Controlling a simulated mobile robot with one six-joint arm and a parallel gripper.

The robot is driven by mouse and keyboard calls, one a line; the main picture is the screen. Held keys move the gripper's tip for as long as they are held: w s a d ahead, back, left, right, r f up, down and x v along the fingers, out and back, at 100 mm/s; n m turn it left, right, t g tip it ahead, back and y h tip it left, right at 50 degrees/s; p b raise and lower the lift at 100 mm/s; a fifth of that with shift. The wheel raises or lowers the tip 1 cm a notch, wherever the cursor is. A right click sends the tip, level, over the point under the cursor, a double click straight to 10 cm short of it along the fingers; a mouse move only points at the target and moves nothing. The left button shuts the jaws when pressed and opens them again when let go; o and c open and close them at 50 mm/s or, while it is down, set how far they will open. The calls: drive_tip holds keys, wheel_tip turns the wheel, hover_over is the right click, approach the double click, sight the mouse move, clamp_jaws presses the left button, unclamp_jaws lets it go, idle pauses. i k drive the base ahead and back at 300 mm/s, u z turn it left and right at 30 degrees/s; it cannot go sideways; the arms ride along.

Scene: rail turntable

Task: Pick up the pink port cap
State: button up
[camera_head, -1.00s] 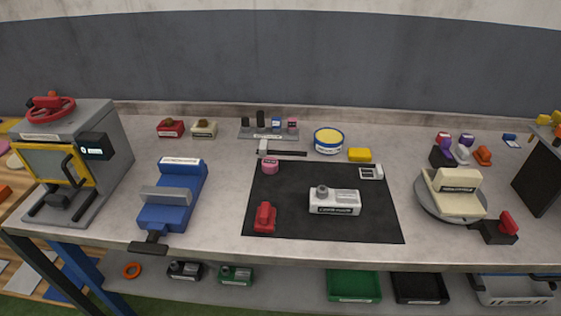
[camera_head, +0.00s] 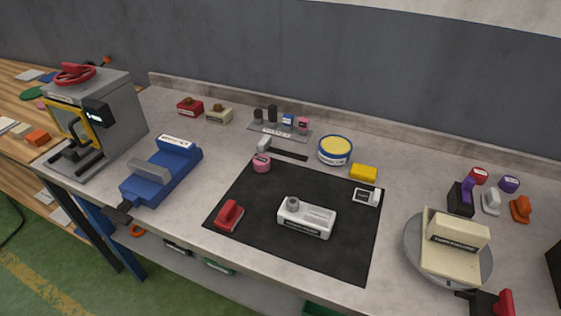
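A small pink round cap (camera_head: 262,164) with a pale label sits at the back left corner of the black mat (camera_head: 255,245) on the grey workbench. It looks upright, and nothing touches it from above. A second, smaller pink piece (camera_head: 303,125) stands in the grey rack (camera_head: 268,129) behind it; I cannot tell what it is. A white block-shaped housing (camera_head: 306,218) with a grey round knob on top and a red piece (camera_head: 229,214) also lie on the mat.
A dark-handled hammer-like tool (camera_head: 285,153) lies just behind the cap. A blue vise (camera_head: 165,172) stands left, with a grey press (camera_head: 95,120) beyond. A yellow-topped tin (camera_head: 335,150) and yellow block (camera_head: 364,173) are to the right. A turntable (camera_head: 412,252) holds a cream block.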

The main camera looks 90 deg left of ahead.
sight(261, 162)
drive_tip(key=u, duration=0.1)
drive_tip(key=i, duration=0.3)
drive_tip(key=u, duration=0.35)
drive_tip(key=k, duration=0.25)
drive_tip(key=u, duration=3.05)
drive_tip(key=k, duration=0.25)
drive_tip(key=u, duration=1.35)
